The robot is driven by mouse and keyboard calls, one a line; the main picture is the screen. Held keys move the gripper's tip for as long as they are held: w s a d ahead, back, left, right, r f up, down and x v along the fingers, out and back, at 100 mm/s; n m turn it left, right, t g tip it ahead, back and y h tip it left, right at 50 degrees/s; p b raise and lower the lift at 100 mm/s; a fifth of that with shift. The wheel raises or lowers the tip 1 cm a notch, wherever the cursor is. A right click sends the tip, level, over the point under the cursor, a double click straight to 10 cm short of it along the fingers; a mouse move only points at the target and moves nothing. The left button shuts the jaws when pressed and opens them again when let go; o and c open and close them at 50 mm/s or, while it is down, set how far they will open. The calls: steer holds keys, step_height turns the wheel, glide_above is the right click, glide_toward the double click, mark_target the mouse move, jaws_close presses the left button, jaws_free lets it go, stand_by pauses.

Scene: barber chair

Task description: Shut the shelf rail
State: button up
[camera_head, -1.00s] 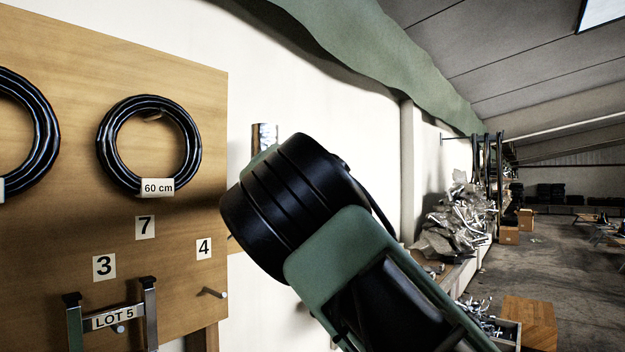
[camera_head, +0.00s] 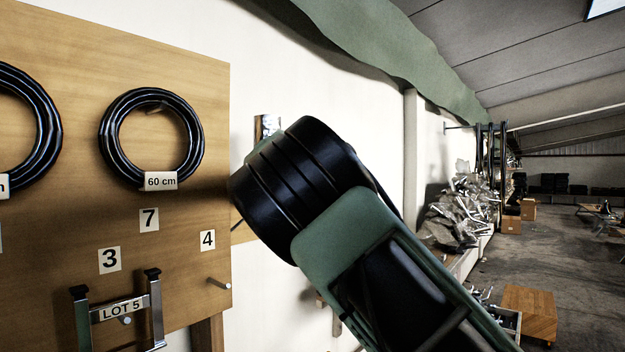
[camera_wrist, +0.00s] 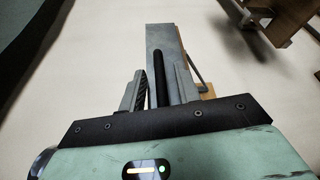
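In the wrist view, my gripper (camera_wrist: 158,92) has its two grey fingers apart. A thin black bar (camera_wrist: 158,70) shows between the fingertips, with gaps visible on both sides. Behind it a long grey metal piece (camera_wrist: 163,38) points away from me, with light wood (camera_wrist: 206,90) at its right edge. I cannot tell for sure which of these is the shelf rail, or whether the bar touches a finger. In the head view my own arm covers the gripper and the place it reaches. A small shiny piece (camera_head: 266,126) shows just above my arm by the white wall.
A wooden board (camera_head: 190,90) with a black coil (camera_head: 151,138) and a metal bracket (camera_head: 120,309) stands close on the left. Heaped metal parts (camera_head: 460,215) line the wall at right. Open floor (camera_head: 575,270) lies farther right. In the wrist view, a dark wooden object (camera_wrist: 280,18) is at upper right.

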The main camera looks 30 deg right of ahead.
steer(key=b+v, duration=0.8)
steer(key=v, duration=0.9)
steer(key=shift+s, duration=0.15)
steer(key=shift+a, duration=0.1)
